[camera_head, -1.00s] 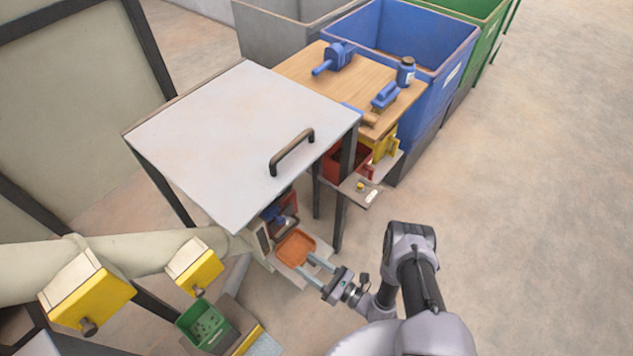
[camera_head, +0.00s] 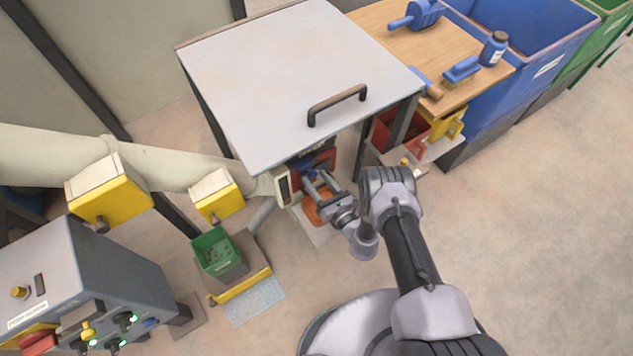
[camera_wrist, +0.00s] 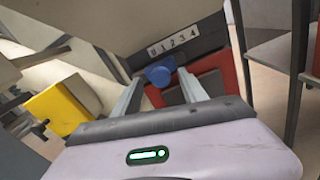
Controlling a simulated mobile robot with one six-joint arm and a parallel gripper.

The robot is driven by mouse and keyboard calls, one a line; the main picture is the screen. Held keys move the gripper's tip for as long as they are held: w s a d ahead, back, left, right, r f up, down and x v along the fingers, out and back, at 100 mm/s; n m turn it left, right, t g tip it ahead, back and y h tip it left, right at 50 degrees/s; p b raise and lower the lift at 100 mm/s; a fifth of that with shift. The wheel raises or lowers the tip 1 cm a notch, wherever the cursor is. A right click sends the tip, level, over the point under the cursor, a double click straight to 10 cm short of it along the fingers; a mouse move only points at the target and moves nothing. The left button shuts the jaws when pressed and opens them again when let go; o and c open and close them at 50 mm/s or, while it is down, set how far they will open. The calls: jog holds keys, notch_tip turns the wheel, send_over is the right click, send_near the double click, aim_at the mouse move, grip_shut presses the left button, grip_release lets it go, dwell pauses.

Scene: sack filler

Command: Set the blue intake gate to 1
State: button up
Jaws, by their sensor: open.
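My gripper (camera_wrist: 162,88) is open, with one finger on each side of the knob in the picture; contact I cannot make out. In the head view the gate's blue part (camera_head: 307,172) is partly hidden under the white-topped cabinet, and my gripper (camera_head: 318,182) reaches in there.
The white top (camera_head: 300,75) with its dark handle (camera_head: 337,104) overhangs the gate. An orange tray (camera_head: 312,212) lies below my gripper. A cabinet leg (camera_head: 362,155) stands to the right. A green bin (camera_head: 215,252) and a control box (camera_head: 80,270) are at left.

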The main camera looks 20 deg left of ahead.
jog(key=shift+w+a, duration=0.25)
grip_shut()
dwell(1.4)
